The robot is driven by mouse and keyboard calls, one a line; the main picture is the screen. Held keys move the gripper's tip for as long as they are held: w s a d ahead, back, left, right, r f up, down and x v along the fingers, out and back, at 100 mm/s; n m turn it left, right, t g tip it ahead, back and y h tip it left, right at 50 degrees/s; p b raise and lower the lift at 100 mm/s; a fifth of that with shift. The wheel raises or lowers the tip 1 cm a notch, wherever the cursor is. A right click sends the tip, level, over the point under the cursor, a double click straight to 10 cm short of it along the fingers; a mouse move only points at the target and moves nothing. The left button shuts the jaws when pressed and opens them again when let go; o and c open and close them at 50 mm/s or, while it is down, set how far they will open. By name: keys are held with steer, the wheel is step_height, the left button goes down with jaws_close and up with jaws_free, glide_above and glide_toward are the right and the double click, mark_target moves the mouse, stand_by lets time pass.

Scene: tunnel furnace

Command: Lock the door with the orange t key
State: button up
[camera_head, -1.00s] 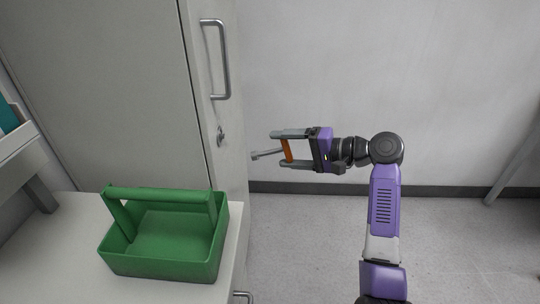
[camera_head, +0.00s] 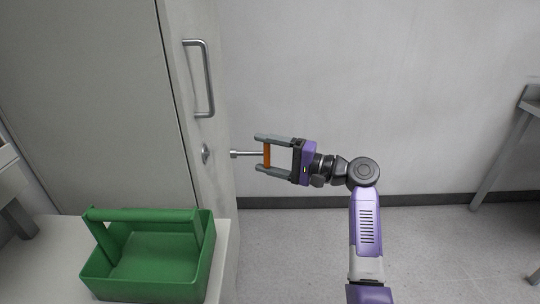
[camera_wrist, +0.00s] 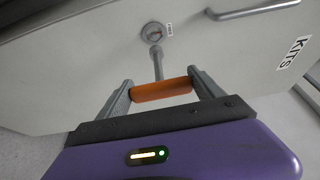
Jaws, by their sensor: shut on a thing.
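The orange t key has an orange handle (camera_head: 267,155) and a grey metal shaft. My gripper (camera_head: 262,154) is shut on the handle, with the shaft pointing left at the cabinet door (camera_head: 192,130). The round lock (camera_head: 206,153) is on the door below its bar handle (camera_head: 203,78). The key's tip is apart from the lock, a short gap to its right. In the wrist view, the orange handle (camera_wrist: 162,90) lies between the fingers and the shaft points up toward the lock (camera_wrist: 155,32). A small label sits beside the lock.
A green carrier (camera_head: 150,262) with a top handle stands on a light counter (camera_head: 50,262) at the lower left. A table leg (camera_head: 500,160) shows at the far right.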

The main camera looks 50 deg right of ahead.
mark_target(242, 154)
steer(key=shift+w+a+b, duration=0.15)
steer(key=shift+w+a, duration=0.45)
steer(key=shift+w, duration=0.2)
steer(key=shift+w+a+b, duration=0.15)
steer(key=shift+w+a, duration=0.45)
steer(key=shift+w, duration=0.15)
steer(key=shift+w+a+p, duration=0.7)
steer(key=shift+w+a, duration=0.15)
steer(key=shift+w, duration=0.15)
stand_by(1.4)
steer(key=shift+r+p, duration=0.15)
steer(key=shift+p, duration=0.3)
steer(key=shift+m+g+p, duration=0.7)
steer(key=shift+m+p, duration=0.9)
steer(key=shift+p, duration=2.55)
steer(key=shift+p, duration=0.3)
